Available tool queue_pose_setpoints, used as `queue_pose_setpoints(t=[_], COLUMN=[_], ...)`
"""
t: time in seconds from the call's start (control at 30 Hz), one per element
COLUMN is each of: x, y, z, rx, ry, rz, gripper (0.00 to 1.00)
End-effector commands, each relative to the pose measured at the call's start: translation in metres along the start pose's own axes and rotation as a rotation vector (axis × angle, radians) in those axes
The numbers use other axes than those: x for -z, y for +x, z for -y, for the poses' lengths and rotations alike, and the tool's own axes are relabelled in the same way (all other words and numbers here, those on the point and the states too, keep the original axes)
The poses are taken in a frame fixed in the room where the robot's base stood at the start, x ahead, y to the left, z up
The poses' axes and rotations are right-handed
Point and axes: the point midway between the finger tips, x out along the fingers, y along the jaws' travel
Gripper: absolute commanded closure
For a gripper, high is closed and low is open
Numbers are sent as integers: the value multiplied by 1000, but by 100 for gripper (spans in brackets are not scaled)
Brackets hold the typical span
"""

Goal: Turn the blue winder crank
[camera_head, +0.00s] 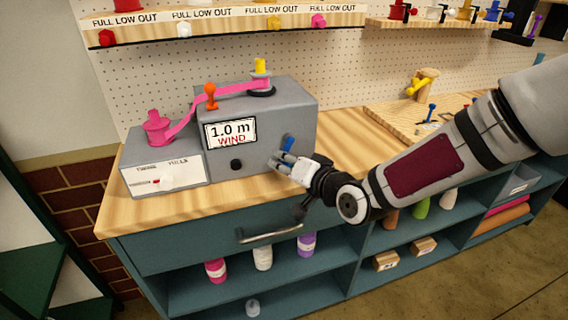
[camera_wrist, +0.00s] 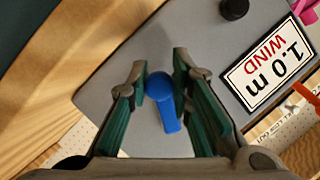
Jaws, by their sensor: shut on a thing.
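The blue winder crank (camera_head: 287,143) is on the front face of the grey winder box (camera_head: 279,101), at the right of the face. It also shows in the wrist view (camera_wrist: 165,107), with its round end and short arm between the two fingers. A sign (camera_head: 231,133) on the face reads "1.0 m WIND". Part of the crank is hidden behind my fingers in the head view.
A black knob (camera_head: 236,165) is below the sign. A pink ribbon (camera_head: 236,90) runs from a pink spool (camera_head: 157,127) across the box top, past an orange post (camera_head: 211,95). A wooden board (camera_head: 405,120) with small tools lies at right. A drawer handle (camera_head: 268,233) projects below the bench.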

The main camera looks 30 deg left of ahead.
Motion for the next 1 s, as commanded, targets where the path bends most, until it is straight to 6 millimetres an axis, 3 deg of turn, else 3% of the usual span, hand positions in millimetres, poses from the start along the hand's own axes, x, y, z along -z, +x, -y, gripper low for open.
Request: queue_pose_setpoints(t=[0.03,0.1,0.53,1.0], x=[5,5,2,3], y=[-1,-1,-8,-96], z=[-7,-7,-4,-4], rx=[-13,-12,-7,-10], ry=[7,6,3,2], rz=[-11,-10,-3,-7], gripper=[76,61,61,61])
